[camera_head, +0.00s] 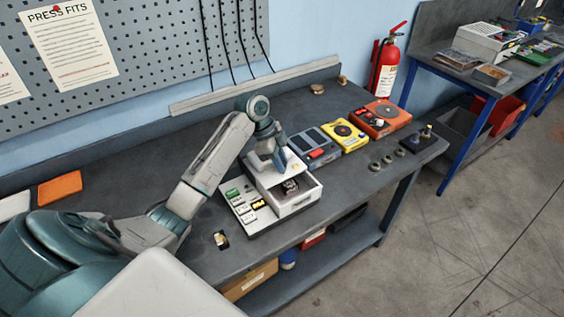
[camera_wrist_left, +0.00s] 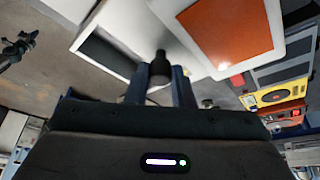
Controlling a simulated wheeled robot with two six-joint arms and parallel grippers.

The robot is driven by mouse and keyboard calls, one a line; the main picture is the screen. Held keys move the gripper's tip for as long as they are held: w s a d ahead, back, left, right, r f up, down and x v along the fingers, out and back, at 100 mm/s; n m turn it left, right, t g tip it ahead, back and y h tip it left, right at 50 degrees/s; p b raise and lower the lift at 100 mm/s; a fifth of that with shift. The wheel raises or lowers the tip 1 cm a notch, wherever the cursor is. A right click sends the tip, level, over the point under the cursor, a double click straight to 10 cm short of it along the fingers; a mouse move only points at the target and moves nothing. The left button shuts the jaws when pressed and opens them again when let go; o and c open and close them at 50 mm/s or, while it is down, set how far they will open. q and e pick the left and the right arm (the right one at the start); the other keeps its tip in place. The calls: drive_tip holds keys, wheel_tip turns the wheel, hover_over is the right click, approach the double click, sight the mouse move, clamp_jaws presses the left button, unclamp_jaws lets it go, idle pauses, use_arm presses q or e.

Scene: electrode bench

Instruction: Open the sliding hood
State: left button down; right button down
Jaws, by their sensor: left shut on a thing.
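A white box-like device stands on the dark bench, with a sliding hood (camera_head: 294,168) at its back and an open chamber (camera_head: 302,197) at its front holding a small dark metallic part (camera_head: 291,186). In the left wrist view the fingers (camera_wrist_left: 161,85) are shut on a dark knob (camera_wrist_left: 160,64) beside white walls. The right gripper is in neither view.
A blue-grey device (camera_head: 314,147), a yellow device (camera_head: 344,136) and an orange device (camera_head: 381,118) stand close to the right. Several small round parts lie near the bench's right end. The bench at the left front is mostly clear.

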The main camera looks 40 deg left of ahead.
use_arm(q)
drive_tip(key=a, duration=0.1)
drive_tip(key=w+a, duration=0.1)
drive_tip(key=shift+a+r, duration=0.1)
drive_tip(key=shift+a, duration=0.2)
drive_tip(key=shift+w+a, duration=0.15)
drive_tip(key=shift+a, duration=0.1)
drive_tip(key=c, duration=1.3)
unclamp_jaws()
drive_tip(key=shift+d, duration=0.25)
drive_tip(key=shift+o, duration=0.2)
drive_tip(key=shift+a, duration=0.1)
drive_tip(key=shift+a+r, duration=0.1)
drive_tip(key=b+v, duration=0.3)
drive_tip(key=v, duration=0.7)
drive_tip(key=shift+r, duration=0.25)
drive_tip(key=shift+f, duration=0.1)
